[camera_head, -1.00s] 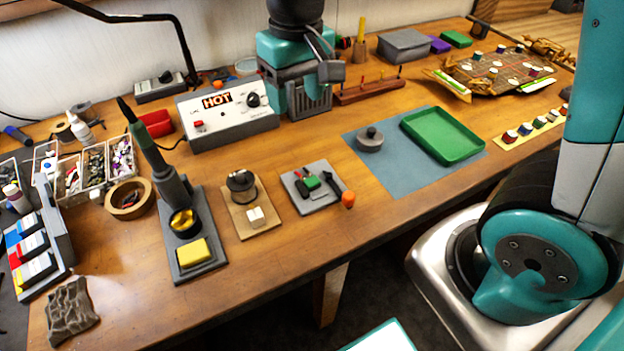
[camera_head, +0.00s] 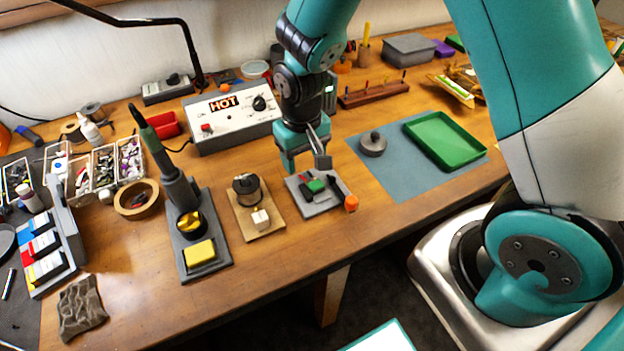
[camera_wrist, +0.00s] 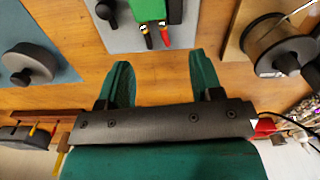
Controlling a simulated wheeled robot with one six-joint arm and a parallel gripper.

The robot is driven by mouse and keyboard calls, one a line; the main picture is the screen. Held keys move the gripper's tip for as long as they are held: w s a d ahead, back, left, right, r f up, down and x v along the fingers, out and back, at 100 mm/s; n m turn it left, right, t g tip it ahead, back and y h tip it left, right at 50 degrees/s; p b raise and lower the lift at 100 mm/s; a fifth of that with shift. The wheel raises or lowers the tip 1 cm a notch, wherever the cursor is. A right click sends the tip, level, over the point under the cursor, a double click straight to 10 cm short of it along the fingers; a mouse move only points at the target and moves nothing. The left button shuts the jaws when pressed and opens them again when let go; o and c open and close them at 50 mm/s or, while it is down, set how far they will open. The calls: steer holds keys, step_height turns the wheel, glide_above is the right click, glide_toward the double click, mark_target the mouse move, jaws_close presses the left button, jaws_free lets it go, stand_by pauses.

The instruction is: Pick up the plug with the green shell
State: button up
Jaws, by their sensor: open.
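The plug with the green shell (camera_head: 315,186) lies on a small grey plate (camera_head: 322,205) near the front middle of the bench. In the wrist view the green shell (camera_wrist: 147,9) is at the top edge, partly cut off, with a black and a red lead end below it. My gripper (camera_head: 303,164) points down just behind the plate in the head view. In the wrist view my gripper (camera_wrist: 162,66) is open and empty, with bare wood between its fingers. The plug lies beyond the fingertips, apart from them.
A solder spool (camera_head: 246,186) on a wooden base stands left of the plate. An orange-tipped item (camera_head: 351,203) is at the plate's right corner. The blue mat with a round grey lidded pot (camera_head: 373,144) and green tray (camera_head: 446,141) lies to the right. The HOT station (camera_head: 235,117) stands behind.

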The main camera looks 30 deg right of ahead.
mark_target(304, 175)
steer(key=shift+w+d+f, duration=0.1)
steer(key=shift+f, duration=1.65)
steer(key=c, duration=1)
steer(key=shift+r, duration=0.15)
